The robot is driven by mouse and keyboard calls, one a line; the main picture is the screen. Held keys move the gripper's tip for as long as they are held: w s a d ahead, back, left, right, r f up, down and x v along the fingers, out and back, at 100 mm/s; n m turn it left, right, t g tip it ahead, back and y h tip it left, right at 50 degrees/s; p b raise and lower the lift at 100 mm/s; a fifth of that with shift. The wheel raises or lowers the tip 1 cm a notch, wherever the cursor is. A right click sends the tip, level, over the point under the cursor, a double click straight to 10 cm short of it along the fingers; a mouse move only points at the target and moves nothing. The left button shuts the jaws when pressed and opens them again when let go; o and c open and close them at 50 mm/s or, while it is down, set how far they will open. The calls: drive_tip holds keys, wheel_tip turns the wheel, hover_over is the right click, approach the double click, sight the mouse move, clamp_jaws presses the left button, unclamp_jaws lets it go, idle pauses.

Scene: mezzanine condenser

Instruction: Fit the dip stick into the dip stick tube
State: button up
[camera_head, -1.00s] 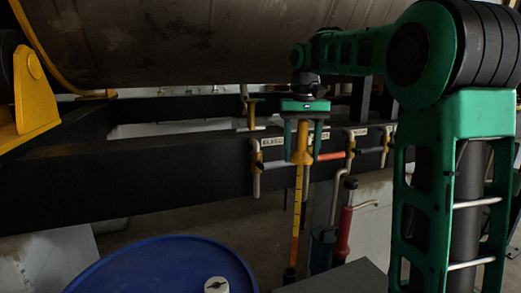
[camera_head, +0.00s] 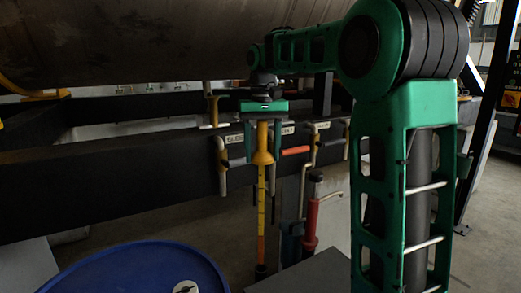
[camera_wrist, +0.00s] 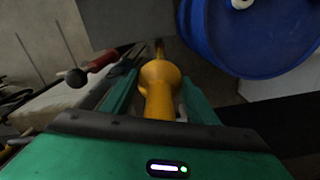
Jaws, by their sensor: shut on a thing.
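The dip stick (camera_head: 262,198) is yellow, fading to orange low down, with dark marks and a flared collar. My gripper (camera_head: 263,144) is shut on its top and holds it nearly upright in the head view. Its lower end meets a short dark piece (camera_head: 261,269), which may be the dip stick tube's mouth; I cannot tell whether the stick is inside it. In the wrist view, the yellow handle and collar (camera_wrist: 159,78) sit between the green fingers of my gripper (camera_wrist: 155,98). The collar hides most of the shaft.
A blue drum (camera_head: 130,272) stands at lower left in the head view. A pump with a red body (camera_head: 310,222) stands just right of the stick. A dark beam (camera_head: 120,180) with pipes and valve handles (camera_head: 295,151) runs behind. A grey box top (camera_head: 305,276) lies low at right.

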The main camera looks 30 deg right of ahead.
sight(261, 262)
drive_tip(key=shift+f, duration=20.55)
drive_tip(key=o, duration=1.6)
drive_tip(key=shift+c, duration=0.2)
